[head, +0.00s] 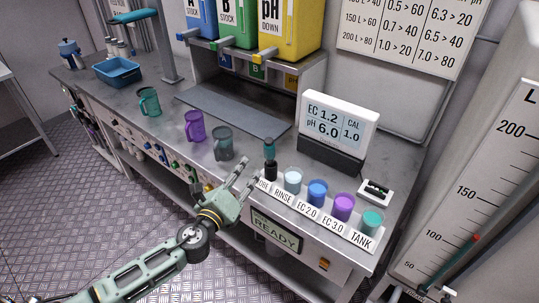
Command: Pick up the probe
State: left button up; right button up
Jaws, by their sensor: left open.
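The probe (270,152) has a teal upper part and a dark lower part. It stands upright in a dark holder (270,172) at the left end of the labelled row of cups on the bench. My left gripper (245,176) reaches in from the lower left and is open. In the picture its fingertips lie just left of the probe and holder. No contact is visible, and the gap in depth is hard to judge. My right gripper is not in view.
Right of the probe stand several cups, beginning with a pale RINSE cup (293,180). A meter display (338,130) stands behind them. A grey mug (223,143) and purple mug (195,126) stand left. A dark mat (233,110) lies clear behind the mugs.

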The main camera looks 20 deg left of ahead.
aim_at(265, 149)
pick_arm(q)
jog(key=d+r+m+h, duration=0.1)
jog(key=m+h, duration=0.1)
jog(key=m, duration=0.2)
jog(key=w+d+r+m+h, duration=0.1)
jog(key=r+m, duration=0.1)
jog(key=m, duration=0.2)
jog(key=d+r+m+h, duration=0.1)
jog(key=r+m+h, duration=0.1)
jog(key=m, duration=0.3)
jog(key=shift+w+d+r+g+h, duration=0.1)
jog(key=shift+w+r+g+h, duration=0.2)
jog(key=shift+w, duration=0.1)
jog(key=shift+w+d+m, duration=0.15)
jog(key=shift+w+m, duration=0.05)
jog(key=shift+m, duration=0.1)
jog(key=x, duration=0.7)
jog(key=shift+w+f, duration=0.2)
jog(key=shift+w, duration=0.05)
jog(key=shift+s, duration=0.1)
jog(key=shift+c, duration=0.2)
grip_shut()
jog(key=shift+r, duration=0.1)
